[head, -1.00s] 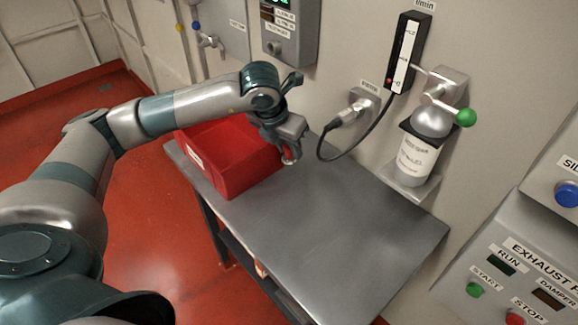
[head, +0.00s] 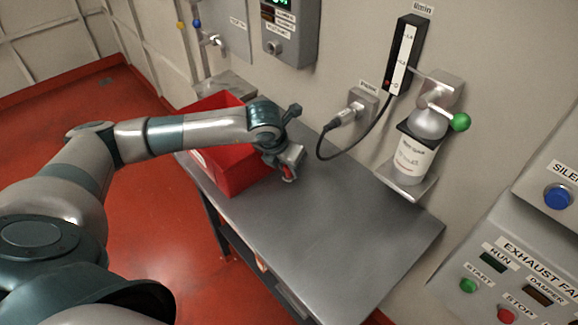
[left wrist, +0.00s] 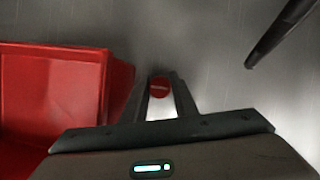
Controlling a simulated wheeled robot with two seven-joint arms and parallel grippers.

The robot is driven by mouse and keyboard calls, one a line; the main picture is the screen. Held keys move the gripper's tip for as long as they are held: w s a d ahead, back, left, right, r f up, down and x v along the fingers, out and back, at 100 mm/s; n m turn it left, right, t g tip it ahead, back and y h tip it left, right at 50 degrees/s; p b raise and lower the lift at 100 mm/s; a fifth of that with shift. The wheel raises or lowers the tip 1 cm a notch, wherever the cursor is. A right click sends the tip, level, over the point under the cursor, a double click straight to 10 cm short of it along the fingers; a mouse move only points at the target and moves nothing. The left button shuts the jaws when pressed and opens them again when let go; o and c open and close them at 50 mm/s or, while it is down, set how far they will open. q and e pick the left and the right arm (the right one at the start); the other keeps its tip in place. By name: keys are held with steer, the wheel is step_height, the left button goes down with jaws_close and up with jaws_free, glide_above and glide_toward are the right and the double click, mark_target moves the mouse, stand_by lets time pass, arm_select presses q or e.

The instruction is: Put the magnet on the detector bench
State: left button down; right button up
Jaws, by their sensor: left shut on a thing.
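The magnet, a small red piece (head: 289,174), sits at the tip of my left gripper (head: 288,172) in the head view. In the left wrist view the magnet (left wrist: 160,86) shows a round red top with a pale mark, between the two dark fingers (left wrist: 160,95). My left gripper is shut on it. The gripper points down over the grey metal bench (head: 330,230), just right of the red bin. I cannot tell whether the magnet touches the bench top. My right gripper is not in view.
An open red bin (head: 235,172) stands at the bench's far left, close beside my left gripper; it also shows in the left wrist view (left wrist: 103,85). A black cable (head: 350,153) hangs from a wall socket. A gas bottle (head: 415,158) sits on a wall bracket. The bench's middle and front are clear.

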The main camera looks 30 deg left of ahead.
arm_select(q)
steer(key=shift+f, duration=0.35)
steer(key=shift+f, duration=0.15)
steer(key=c, duration=1.4)
jaws_free()
steer(key=shift+r, duration=0.2)
